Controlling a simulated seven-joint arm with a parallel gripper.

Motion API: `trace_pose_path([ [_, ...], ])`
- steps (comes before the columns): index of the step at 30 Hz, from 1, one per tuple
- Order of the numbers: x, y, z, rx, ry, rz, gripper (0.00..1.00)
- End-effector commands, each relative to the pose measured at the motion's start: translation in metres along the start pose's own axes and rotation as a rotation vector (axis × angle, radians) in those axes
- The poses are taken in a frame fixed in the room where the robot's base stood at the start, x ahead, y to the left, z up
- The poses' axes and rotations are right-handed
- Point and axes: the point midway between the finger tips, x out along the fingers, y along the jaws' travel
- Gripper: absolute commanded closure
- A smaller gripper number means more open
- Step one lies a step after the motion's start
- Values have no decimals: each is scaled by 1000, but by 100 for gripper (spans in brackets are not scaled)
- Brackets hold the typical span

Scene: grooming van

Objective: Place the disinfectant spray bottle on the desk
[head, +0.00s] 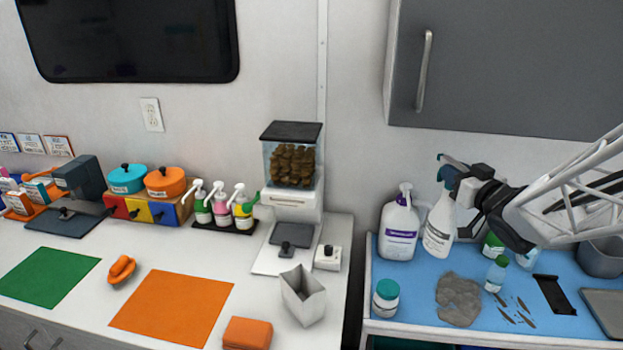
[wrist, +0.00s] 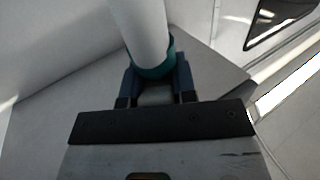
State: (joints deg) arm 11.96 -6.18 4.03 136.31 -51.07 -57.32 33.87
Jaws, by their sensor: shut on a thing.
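The disinfectant spray bottle (head: 438,228) is white with a grey label and a teal trigger head, and it hangs upright above the blue-topped table. My gripper (head: 462,178) is shut on it near the top, at the neck below the trigger. In the wrist view my gripper (wrist: 158,88) has its two fingers either side of the bottle's teal collar (wrist: 157,62), with the white body (wrist: 140,25) beyond. The white desk (head: 190,256) is to the left, with bare patches between its objects. The label text is too small to read.
A white jug with a purple label (head: 398,230) stands just left of the held bottle. A teal-lidded jar (head: 386,298) and a green bottle (head: 496,273) are on the blue table. A treat dispenser (head: 291,170), grey paper bag (head: 303,296) and orange mat (head: 172,306) occupy the desk.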

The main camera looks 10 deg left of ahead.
Motion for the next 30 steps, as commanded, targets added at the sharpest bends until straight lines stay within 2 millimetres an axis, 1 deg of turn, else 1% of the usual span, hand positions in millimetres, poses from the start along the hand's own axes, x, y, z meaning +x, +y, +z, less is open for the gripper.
trace_pose_path([
  [8,21,-21,-2,0,3,-58,100],
  [14,42,-47,-4,-1,5,-123,100],
  [23,80,-103,-6,1,6,-252,100],
  [30,107,-152,-8,0,8,-356,100],
])
